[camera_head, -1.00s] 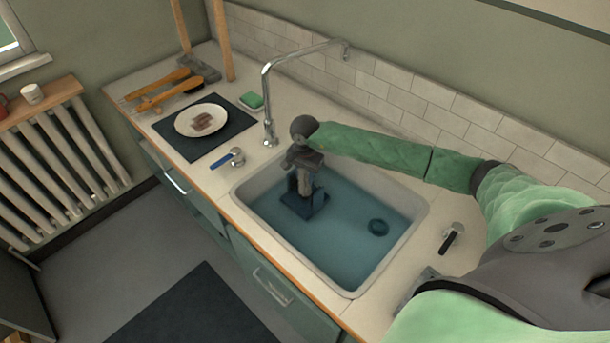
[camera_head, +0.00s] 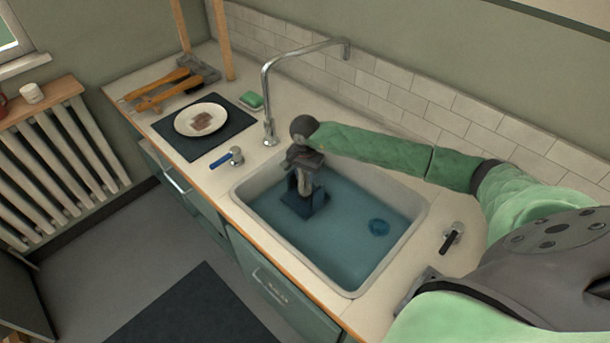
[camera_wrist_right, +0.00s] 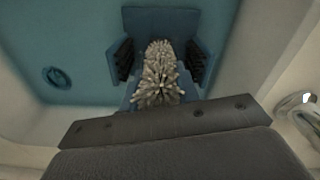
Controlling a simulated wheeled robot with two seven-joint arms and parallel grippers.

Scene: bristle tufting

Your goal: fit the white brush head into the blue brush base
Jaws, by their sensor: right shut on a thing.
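The blue brush base (camera_head: 296,207) stands in the water of the sink, with two upright side posts. The right wrist view shows its back plate (camera_wrist_right: 160,18) and black bristles on the side posts. The white brush head (camera_wrist_right: 158,82) is a pale, bristly piece, upright between the posts; it also shows in the head view (camera_head: 303,185). My right gripper (camera_head: 304,168) is shut on it, just above the base. The foot of the head is hidden, so I cannot tell whether it is seated. My left gripper is not in view.
The sink (camera_head: 352,289) is part filled with water and has a round drain (camera_head: 379,227). A chrome tap (camera_head: 266,100) arches close behind my right wrist.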

